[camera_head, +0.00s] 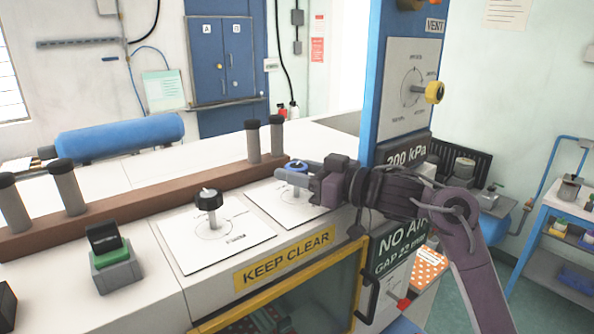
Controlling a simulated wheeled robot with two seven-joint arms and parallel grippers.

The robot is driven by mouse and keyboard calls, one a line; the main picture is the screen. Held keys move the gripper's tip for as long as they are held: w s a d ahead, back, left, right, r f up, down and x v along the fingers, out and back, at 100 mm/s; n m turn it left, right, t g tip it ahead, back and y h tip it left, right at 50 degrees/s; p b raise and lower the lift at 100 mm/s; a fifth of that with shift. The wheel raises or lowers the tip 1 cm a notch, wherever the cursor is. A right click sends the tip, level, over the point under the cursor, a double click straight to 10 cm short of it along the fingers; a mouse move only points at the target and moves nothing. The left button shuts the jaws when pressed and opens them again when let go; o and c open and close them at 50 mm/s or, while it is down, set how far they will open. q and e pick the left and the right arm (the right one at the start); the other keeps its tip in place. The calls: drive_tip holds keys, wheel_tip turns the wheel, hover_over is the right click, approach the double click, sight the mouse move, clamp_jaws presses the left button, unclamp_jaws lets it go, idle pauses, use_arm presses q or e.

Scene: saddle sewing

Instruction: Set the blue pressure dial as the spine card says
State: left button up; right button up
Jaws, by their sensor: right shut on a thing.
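The blue pressure dial (297,165) stands on a white dial plate (268,204) on the bench top, partly hidden by my right gripper. My right gripper (284,174) reaches in from the right and is shut on the blue dial. Part of the dial's scale is covered by the gripper, and its setting cannot be read. A dark card on the blue post reads "200 kPa" (407,155); I cannot tell whether it is the spine card. My left gripper is not in view.
A black knob (209,200) stands on the plate to the left. A yellow knob (434,92) sticks out from the upright panel. A green switch (114,268) is at the front left. Dark posts (253,141) rise from a brown rail (140,207) behind the plates.

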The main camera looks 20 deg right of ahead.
sight(307, 173)
idle(0.4)
drive_tip(key=o, duration=1)
drive_tip(key=b+v, duration=0.4)
drive_tip(key=v, duration=0.3)
drive_tip(key=shift+s+d+f, duration=0.15)
drive_tip(key=shift+d, duration=0.05)
drive_tip(key=shift+s+d, duration=0.15)
